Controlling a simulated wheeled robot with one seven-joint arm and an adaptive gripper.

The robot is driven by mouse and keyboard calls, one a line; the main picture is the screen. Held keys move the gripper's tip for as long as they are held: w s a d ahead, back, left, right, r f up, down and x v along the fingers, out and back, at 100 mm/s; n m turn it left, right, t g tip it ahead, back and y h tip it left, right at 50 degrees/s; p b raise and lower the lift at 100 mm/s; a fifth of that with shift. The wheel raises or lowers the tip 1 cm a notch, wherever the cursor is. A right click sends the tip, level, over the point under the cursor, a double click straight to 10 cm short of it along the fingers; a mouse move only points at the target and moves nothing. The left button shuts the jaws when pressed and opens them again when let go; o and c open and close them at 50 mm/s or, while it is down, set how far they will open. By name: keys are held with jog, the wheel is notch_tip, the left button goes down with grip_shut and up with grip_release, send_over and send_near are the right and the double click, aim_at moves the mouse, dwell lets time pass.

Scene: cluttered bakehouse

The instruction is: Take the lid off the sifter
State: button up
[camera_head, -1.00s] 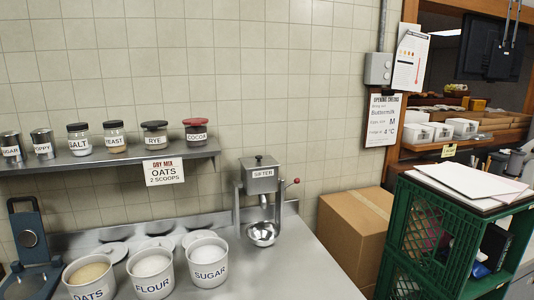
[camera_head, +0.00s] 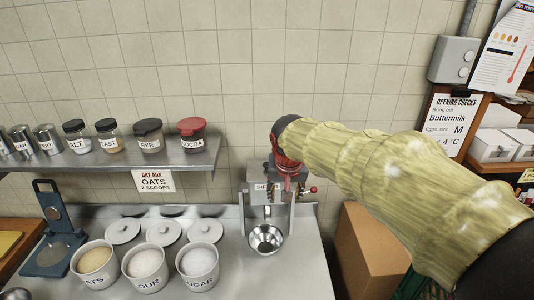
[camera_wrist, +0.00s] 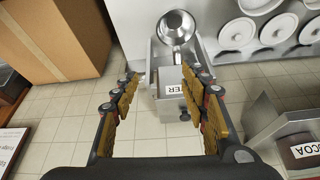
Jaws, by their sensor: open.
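The sifter (camera_head: 264,188) is a grey metal box on a stand with a red-knobbed lever, beside the wall above the steel counter. Its label shows in both views, and its box (camera_wrist: 172,78) shows between my fingers in the wrist view. My gripper (camera_head: 284,175) is over the sifter's top in the head view and hides its lid and knob. In the wrist view my gripper (camera_wrist: 160,73) is open, with one finger on each side of the box and nothing clearly held. Whether the fingers touch the lid I cannot tell. A steel bowl (camera_head: 265,240) sits below the sifter.
Tubs of oats (camera_head: 94,262), flour (camera_head: 146,268) and sugar (camera_head: 199,268) stand left of the sifter, with round white lids behind them. A jar shelf (camera_head: 100,163) runs along the wall at left. A cardboard box (camera_wrist: 55,38) stands close on the other side.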

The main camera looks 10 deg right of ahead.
jog(key=w+r+m+p, duration=0.1)
jog(key=w+r+p, duration=0.2)
jog(key=w+p, duration=0.5)
jog(key=m+p, duration=0.1)
jog(key=p, duration=0.5)
send_near(267, 164)
jog(key=f, duration=0.3)
jog(key=shift+w+a+f+g+h, duration=0.15)
jog(key=shift+w+a+g+h, duration=0.15)
jog(key=shift+w+h, duration=0.1)
jog(key=shift+w+p+x, duration=0.15)
jog(key=shift+p+x, duration=0.5)
jog(key=shift+x, duration=0.65)
jog(key=shift+w+p+x, duration=0.15)
jog(key=shift+p+x, duration=0.5)
jog(key=shift+x, duration=0.65)
jog(key=shift+d, duration=0.15)
jog(key=shift+c, duration=1.1)
grip_shut()
